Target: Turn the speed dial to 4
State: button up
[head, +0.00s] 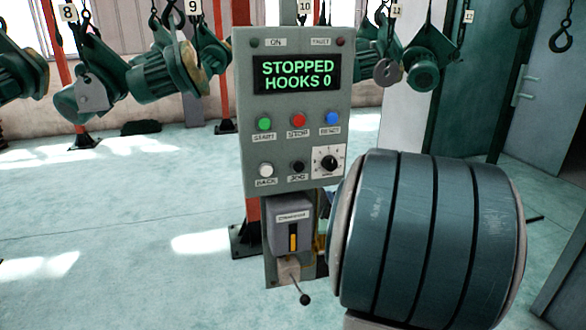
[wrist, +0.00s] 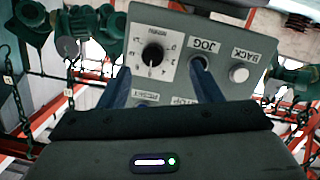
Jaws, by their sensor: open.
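The speed dial is a round black knob (head: 329,162) on a white square plate at the lower right of the grey control panel (head: 293,105). It also shows in the wrist view, where the knob (wrist: 152,55) appears inverted with small marks around it. Its exact setting is too small to read. My gripper (wrist: 160,68) is open in the wrist view, its two blue-grey fingers reaching toward the panel. The dial lies between the fingertips in that picture; the right fingertip overlaps the JOG button area. Contact cannot be told. In the head view my arm hides the gripper.
The panel display (head: 297,75) reads STOPPED, HOOKS 0. A green button (head: 264,124), red button (head: 299,120) and blue button (head: 333,118) sit above the dial. A white BACK button (head: 266,170) is left of it. A grey box with a lever (head: 303,297) hangs below.

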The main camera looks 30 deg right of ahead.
aim_at(332, 166)
jog(key=w+d, duration=0.1)
jog(key=w, duration=0.2)
jog(key=w+d+n+t+y, duration=0.1)
jog(key=w+d, duration=0.1)
jog(key=w, duration=0.2)
jog(key=w+d+t+y+p, duration=0.1)
jog(key=w, duration=0.2)
jog(key=shift+w+d+r, duration=0.2)
jog(key=shift+w+r, duration=0.2)
jog(key=c, duration=1)
